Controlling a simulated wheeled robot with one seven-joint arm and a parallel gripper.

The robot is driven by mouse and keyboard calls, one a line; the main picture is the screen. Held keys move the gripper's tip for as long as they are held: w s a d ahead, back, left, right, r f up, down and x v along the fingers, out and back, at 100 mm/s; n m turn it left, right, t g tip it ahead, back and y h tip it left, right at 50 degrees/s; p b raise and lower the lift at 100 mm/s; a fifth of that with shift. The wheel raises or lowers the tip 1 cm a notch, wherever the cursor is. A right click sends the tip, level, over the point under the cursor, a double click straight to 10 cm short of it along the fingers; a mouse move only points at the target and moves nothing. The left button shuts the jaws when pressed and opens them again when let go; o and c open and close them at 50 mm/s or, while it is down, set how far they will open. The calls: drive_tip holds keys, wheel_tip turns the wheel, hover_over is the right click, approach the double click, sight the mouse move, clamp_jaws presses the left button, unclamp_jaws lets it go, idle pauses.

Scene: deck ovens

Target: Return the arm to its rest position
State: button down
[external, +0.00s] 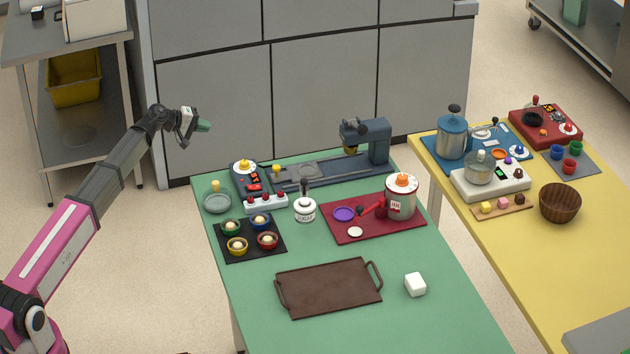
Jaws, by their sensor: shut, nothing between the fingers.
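My gripper (203,126) is at the end of my arm, raised in the air beyond the back left corner of the green table (400,325). It is shut, with nothing seen in it. It is apart from everything on the table. My arm reaches up from the lower left of the external view, with its magenta link nearest the camera and dark links toward the gripper.
The green table bears a brown tray (330,288), a white cube (415,284), a red mat (400,228) with a pot (401,198), and a dark machine (368,140). A yellow table (600,230) stands right. Grey cabinets (330,90) stand behind.

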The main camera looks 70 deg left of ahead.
drive_tip(key=s+a+f+n+y, duration=0.2)
drive_tip(key=s+a+f+y, duration=0.2)
drive_tip(key=s+a+f, duration=0.55)
drive_tip(key=w+d+f+g+h, duration=0.2)
drive_tip(key=d+f+h, duration=0.1)
drive_tip(key=d+f, duration=0.9)
drive_tip(key=w+d+f+g+h, duration=0.15)
drive_tip(key=d+f+h, duration=0.25)
drive_tip(key=d+f, duration=0.85)
drive_tip(key=d+f+m+g+h, duration=0.1)
drive_tip(key=d+f+g, duration=0.2)
drive_tip(key=d, duration=1)
drive_tip(key=d+f+m+g+h, duration=0.1)
drive_tip(key=d+f+g, duration=0.2)
drive_tip(key=d, duration=1.1)
drive_tip(key=s+d+r+m+g+y, duration=0.1)
drive_tip(key=s+d+m, duration=0.3)
drive_tip(key=d+m, duration=0.5)
drive_tip(key=s+d+r+m+g+y, duration=0.2)
drive_tip(key=s+d+m, duration=0.3)
drive_tip(key=d, duration=0.9)
drive_tip(key=r+m+y, duration=0.1)
drive_tip(key=m, duration=0.2)
drive_tip(key=shift+m, duration=0.4)
